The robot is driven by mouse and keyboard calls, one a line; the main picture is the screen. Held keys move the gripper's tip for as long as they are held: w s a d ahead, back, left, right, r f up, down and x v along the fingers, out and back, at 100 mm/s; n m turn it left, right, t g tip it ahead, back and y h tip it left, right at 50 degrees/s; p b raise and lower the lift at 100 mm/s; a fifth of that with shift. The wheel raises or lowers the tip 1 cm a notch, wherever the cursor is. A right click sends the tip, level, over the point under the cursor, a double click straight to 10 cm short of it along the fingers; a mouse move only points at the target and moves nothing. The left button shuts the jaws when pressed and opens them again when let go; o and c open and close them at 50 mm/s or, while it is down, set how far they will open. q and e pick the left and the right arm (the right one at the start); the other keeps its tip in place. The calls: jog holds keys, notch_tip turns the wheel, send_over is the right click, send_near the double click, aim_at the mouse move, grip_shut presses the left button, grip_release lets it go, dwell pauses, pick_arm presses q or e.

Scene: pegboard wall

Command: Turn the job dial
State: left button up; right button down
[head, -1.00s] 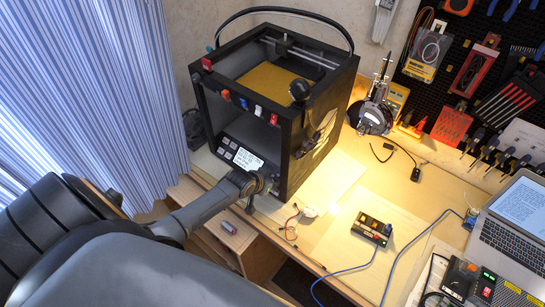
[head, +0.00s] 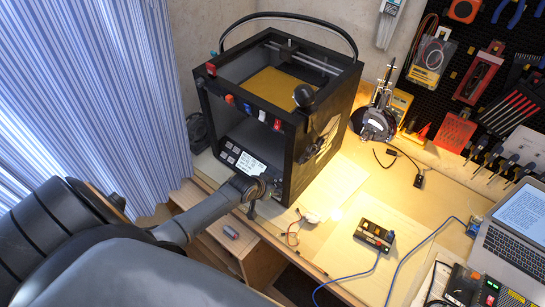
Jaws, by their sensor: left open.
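The black 3D printer (head: 305,150) stands on the desk's left end. Its control panel, with a lit white screen (head: 247,162) and several grey buttons (head: 230,152), sits low at the front. My left gripper (head: 264,186) is at the right end of this panel, just right of the screen. Its jaws are open but small in the picture. I cannot make out the job dial; the gripper covers that part of the panel. Whether the fingers touch anything there is not clear. My right gripper is not in view.
A laptop (head: 517,230) stands at the right, with a small black box (head: 374,234) and blue cables on the desk (head: 340,262). Tools hang on the dark pegboard (head: 460,30).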

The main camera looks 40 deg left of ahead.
pick_arm(q)
jog(key=v, duration=0.8)
dwell(0.6)
